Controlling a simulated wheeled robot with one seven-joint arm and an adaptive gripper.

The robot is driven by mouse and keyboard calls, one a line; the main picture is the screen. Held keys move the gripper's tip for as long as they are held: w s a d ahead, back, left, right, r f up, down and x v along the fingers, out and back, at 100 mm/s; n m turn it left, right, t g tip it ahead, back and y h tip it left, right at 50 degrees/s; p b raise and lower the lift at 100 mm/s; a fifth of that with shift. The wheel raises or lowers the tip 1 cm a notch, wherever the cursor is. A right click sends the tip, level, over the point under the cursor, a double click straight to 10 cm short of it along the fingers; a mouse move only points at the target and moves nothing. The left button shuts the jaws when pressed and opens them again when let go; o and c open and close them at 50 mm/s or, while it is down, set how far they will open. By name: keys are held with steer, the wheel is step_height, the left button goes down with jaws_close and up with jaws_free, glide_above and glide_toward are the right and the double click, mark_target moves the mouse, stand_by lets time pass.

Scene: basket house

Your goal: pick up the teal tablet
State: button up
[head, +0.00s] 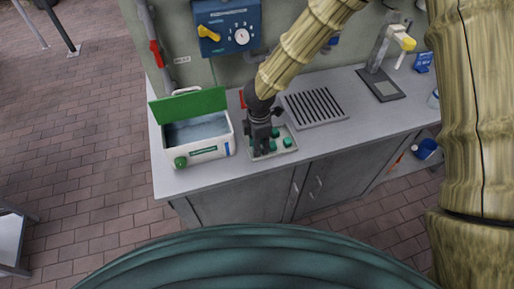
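Several small teal pieces lie in a shallow pale tray (285,153) on the grey counter. One teal piece (288,142) shows at the right of the tray, and another (275,132) shows further back. A further teal patch (272,146) shows right beside the fingers. My gripper (261,150) is dark and points down over the left part of the tray. Its fingertips are at or just above the tray. It hides part of the tray, and whether anything is between the fingers is too small to tell.
A white box (208,148) with an open green lid (189,105) stands left of the tray. A slotted drain rack (314,107) lies to the right. A blue panel (227,27) hangs behind. A dark-based stand (381,84) is at the back right. The counter's front strip is clear.

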steer(key=shift+f, duration=0.2)
steer(key=shift+c, duration=0.2)
steer(key=c, duration=0.4)
steer(key=shift+r, duration=0.1)
steer(key=shift+r+b, duration=0.55)
steer(key=shift+r, duration=0.25)
steer(key=shift+s+a+r+b, duration=0.1)
steer(key=shift+s+r+b, duration=0.1)
steer(key=shift+r+b, duration=0.45)
steer(key=s+a+r+b, duration=0.1)
steer(key=s+a+b, duration=0.1)
steer(key=s, duration=0.5)
steer(key=s+a+r+b, duration=0.1)
steer(key=s+a+b, duration=0.1)
steer(key=s, duration=0.6)
steer(key=shift+a+b, duration=0.4)
steer(key=shift+b, duration=0.05)
